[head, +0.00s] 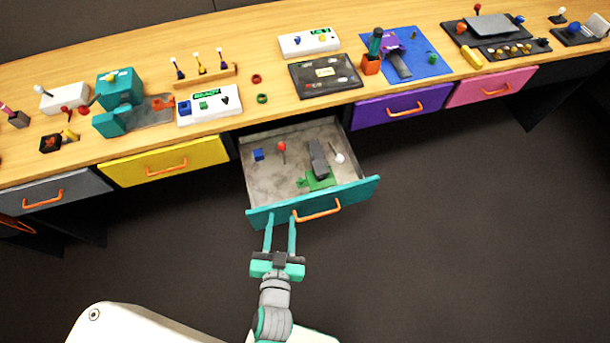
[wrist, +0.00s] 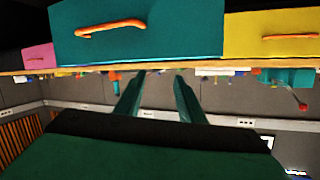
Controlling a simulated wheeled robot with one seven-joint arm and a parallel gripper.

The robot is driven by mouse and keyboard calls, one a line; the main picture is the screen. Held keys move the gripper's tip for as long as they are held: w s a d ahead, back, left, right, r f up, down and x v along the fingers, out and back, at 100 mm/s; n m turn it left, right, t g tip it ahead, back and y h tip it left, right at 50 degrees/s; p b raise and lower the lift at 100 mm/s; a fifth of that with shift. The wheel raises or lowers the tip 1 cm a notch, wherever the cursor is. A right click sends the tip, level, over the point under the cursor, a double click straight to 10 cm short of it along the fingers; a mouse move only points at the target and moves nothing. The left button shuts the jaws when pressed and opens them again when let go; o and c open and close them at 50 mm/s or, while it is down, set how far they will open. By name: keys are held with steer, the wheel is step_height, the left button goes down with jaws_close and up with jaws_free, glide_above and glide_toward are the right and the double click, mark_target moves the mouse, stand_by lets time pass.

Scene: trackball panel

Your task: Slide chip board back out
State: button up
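I cannot tell for sure which item is the chip board. A dark flat board (head: 341,87) with a pale label and small parts lies on the table behind the open drawer. A white panel (head: 229,105) with blue and green pieces lies left of it. My gripper (head: 281,216) is open, its two teal fingers apart, at the front of the open teal drawer (head: 358,193), left of its orange handle (head: 318,214). I cannot tell if the fingertips touch the drawer. In the wrist view, which is upside down, nothing shows between the fingers (wrist: 158,76).
The teal drawer holds a blue cube (head: 258,154), a red-topped pin (head: 282,148), a dark grey block (head: 318,158), a green piece (head: 319,183) and a white-knobbed piece (head: 339,157). The yellow drawer (head: 190,166) and purple drawer (head: 371,116) are shut. The floor in front is clear.

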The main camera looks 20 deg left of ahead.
steer(key=w+a+n+g+y, duration=0.4)
steer(key=w+a, duration=0.5)
steer(key=a, duration=0.6)
steer(key=w+a+f+n+g+y, duration=0.1)
steer(key=w+f+n+g, duration=0.2)
steer(key=w+n, duration=0.35)
steer(key=n+g+h, duration=0.5)
steer(key=n+g, duration=0.3)
steer(key=n, duration=0.1)
glide_toward(301, 179)
steer(key=x, duration=0.7)
steer(key=shift+s+f, duration=0.1)
steer(key=shift+f, duration=0.3)
steer(key=shift+c, duration=0.5)
jaws_close()
steer(key=shift+g, duration=0.3)
